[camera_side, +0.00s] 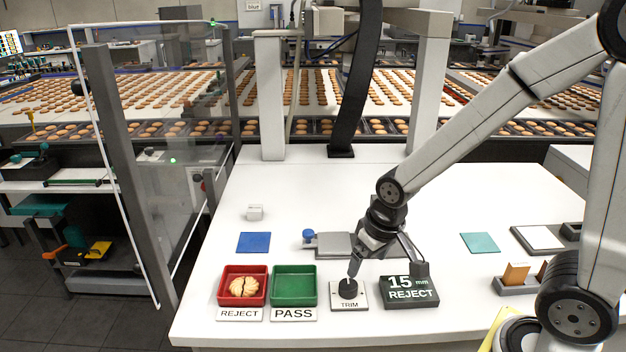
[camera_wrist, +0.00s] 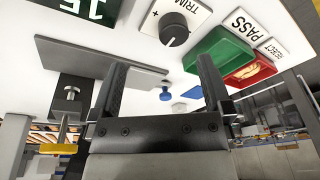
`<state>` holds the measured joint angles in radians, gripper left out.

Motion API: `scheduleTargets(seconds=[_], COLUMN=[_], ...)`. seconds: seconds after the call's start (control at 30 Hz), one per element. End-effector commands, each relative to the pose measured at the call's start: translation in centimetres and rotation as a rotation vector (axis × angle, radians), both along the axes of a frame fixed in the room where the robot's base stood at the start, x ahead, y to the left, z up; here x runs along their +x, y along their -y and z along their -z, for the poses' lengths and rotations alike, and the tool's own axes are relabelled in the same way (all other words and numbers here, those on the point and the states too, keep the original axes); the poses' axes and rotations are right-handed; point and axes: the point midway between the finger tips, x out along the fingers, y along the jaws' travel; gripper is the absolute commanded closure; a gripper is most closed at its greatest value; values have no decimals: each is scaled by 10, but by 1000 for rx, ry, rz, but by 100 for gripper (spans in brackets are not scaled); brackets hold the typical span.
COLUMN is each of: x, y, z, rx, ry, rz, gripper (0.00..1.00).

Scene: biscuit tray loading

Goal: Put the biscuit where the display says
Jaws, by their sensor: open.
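The display (camera_side: 408,291) reads "15 mm REJECT". A golden biscuit (camera_side: 243,285) with a dark crack across it lies in the red REJECT tray (camera_side: 223,288); whether it is in two pieces I cannot tell. It also shows in the wrist view (camera_wrist: 252,70). The green PASS tray (camera_side: 294,291) beside it is empty. My gripper (camera_side: 353,270) points down over the black TRIM knob (camera_side: 348,288) in the side view. In the wrist view my gripper (camera_wrist: 160,62) is open and empty, with the knob (camera_wrist: 175,30) beyond the fingertips.
A grey plate device with a blue knob (camera_side: 308,235) stands behind my gripper. A blue square (camera_side: 253,242), a small white block (camera_side: 255,212) and a teal square (camera_side: 479,243) lie on the white table. An upright holder with an orange card (camera_side: 516,274) stands at right.

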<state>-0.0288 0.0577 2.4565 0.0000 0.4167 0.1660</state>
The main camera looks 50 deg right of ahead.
Motion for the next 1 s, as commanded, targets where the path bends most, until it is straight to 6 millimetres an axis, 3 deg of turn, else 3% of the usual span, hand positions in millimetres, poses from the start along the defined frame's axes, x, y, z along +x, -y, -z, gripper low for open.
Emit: scheduleTargets(seconds=[0.1,0.23,1.0], x=[-17,-26,-27], y=[6,9,9], z=[4,7,7], rx=[-22,-34,-37], ry=[14,21,22], rz=[-79,-125,-134], gripper=[0,0,0])
